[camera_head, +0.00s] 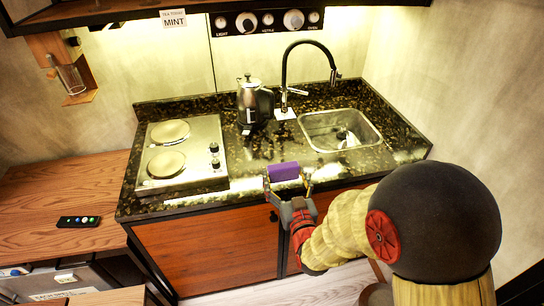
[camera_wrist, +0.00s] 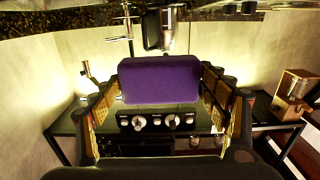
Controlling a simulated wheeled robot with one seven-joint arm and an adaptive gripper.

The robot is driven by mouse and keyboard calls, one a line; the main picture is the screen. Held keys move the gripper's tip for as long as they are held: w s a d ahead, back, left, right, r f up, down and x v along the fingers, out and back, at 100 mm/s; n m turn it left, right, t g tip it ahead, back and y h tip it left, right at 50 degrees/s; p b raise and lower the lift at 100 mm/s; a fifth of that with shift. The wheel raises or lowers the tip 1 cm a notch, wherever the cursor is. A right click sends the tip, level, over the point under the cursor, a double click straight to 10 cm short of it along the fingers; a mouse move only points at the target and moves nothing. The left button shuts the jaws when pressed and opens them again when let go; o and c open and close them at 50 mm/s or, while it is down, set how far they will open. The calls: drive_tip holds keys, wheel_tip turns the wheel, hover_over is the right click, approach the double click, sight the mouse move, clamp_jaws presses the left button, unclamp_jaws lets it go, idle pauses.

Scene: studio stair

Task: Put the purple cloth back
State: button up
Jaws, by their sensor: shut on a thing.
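The purple cloth (camera_head: 284,171) is a small folded block in my gripper (camera_head: 288,182), in front of the counter's front edge in the head view. In the wrist view the cloth (camera_wrist: 160,80) fills the space between the two fingers of my gripper (camera_wrist: 160,95), which are shut on it from both sides. The cloth looks apart from the counter, but its exact height over the edge is hard to tell. Nothing marks a spot for the cloth in view.
The dark stone counter (camera_head: 262,150) bears a two-plate hob (camera_head: 205,178), a kettle (camera_head: 250,102), a black tap (camera_head: 285,75) and a sink (camera_head: 318,122) with something inside. A remote (camera_head: 78,221) lies on the wooden top at left. A shelf labelled MINT (camera_head: 174,20) hangs above.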

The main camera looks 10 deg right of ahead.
drive_tip(key=shift+w+r, duration=0.2)
drive_tip(key=shift+r, duration=0.35)
drive_tip(key=w+f+b, duration=0.1)
drive_tip(key=w+f, duration=0.2)
drive_tip(key=w, duration=0.1)
drive_tip(key=w+f+b, duration=0.2)
drive_tip(key=w+f, duration=0.1)
drive_tip(key=w, duration=0.2)
drive_tip(key=w+d+f+b, duration=0.1)
drive_tip(key=w+f, duration=0.2)
drive_tip(key=w, duration=0.1)
drive_tip(key=shift+w+d+f+b, duration=0.1)
drive_tip(key=shift+w+b, duration=0.1)
drive_tip(key=shift+b, duration=0.2)
drive_tip(key=shift+w+f, duration=0.15)
drive_tip(key=shift+f, duration=0.1)
wheel_tip(320, 180, down, 3)
drive_tip(key=shift+f+b, duration=0.15)
drive_tip(key=shift+b, duration=0.8)
